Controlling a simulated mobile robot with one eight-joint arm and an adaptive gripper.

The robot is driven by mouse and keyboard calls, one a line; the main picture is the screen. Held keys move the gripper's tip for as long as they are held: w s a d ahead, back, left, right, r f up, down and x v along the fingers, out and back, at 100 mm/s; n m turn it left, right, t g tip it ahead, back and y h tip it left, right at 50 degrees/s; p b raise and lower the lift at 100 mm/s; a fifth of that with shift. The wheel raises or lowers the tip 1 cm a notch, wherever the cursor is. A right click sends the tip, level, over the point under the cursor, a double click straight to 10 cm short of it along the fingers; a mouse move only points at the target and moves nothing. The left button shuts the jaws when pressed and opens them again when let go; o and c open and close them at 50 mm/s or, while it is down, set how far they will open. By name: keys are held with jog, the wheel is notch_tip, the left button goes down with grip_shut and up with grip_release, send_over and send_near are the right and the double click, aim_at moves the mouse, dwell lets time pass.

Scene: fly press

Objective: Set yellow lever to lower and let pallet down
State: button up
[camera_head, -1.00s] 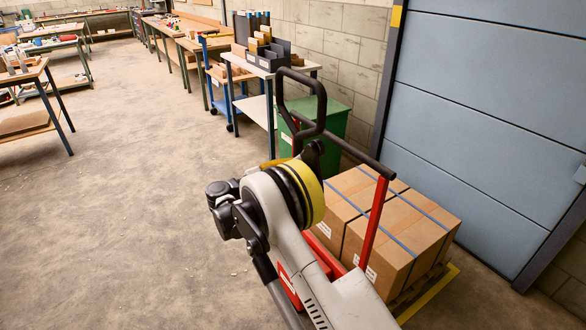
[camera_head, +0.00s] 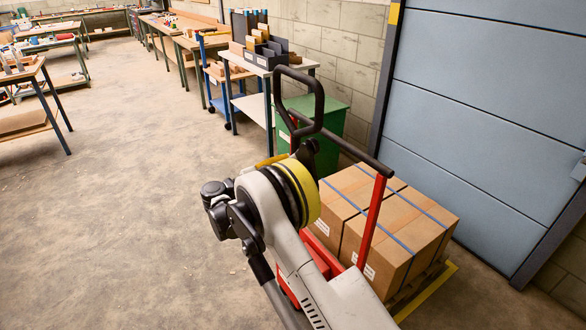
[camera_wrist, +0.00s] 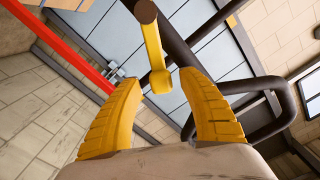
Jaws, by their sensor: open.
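The yellow lever (camera_wrist: 153,45) is in the wrist view, a flat bar with a round hub at its top and a block-like lower end. That end lies in the gap between the fingertips of my gripper (camera_wrist: 159,79). The two yellow fingers stand apart; whether either touches the lever I cannot tell. The black looped handle (camera_head: 319,100) of the red pallet truck (camera_head: 318,256) rises behind my arm; it also shows in the wrist view (camera_wrist: 275,130). A small yellow piece left of the handle is lever or finger, unclear which. The pallet (camera_head: 416,284) bears strapped cartons (camera_head: 405,245).
A yellow floor marking (camera_head: 437,293) borders the pallet. A blue-grey door (camera_head: 480,130) stands behind the load. A green cabinet (camera_head: 333,128) and a shelf table (camera_head: 270,70) stand beyond the handle. The floor at left (camera_head: 120,220) is clear.

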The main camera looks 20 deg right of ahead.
jog(key=v, duration=1.1)
jog(key=s+d+r+n+y, duration=0.2)
jog(key=d+r+n+y, duration=0.25)
jog(key=d+r, duration=0.25)
jog(key=s+d+r+n+y, duration=0.45)
jog(key=s+n, duration=0.25)
jog(key=s, duration=0.3)
jog(key=s+a+f+n+y, duration=0.1)
jog(key=s+n+y, duration=0.3)
jog(key=s, duration=0.8)
jog(key=s+a+f+n+t+y, duration=0.1)
jog(key=s+n+y, duration=0.3)
jog(key=s, duration=0.8)
jog(key=shift+a+f+n+t, duration=0.35)
jog(key=shift+f+n, duration=0.2)
jog(key=shift+f, duration=0.35)
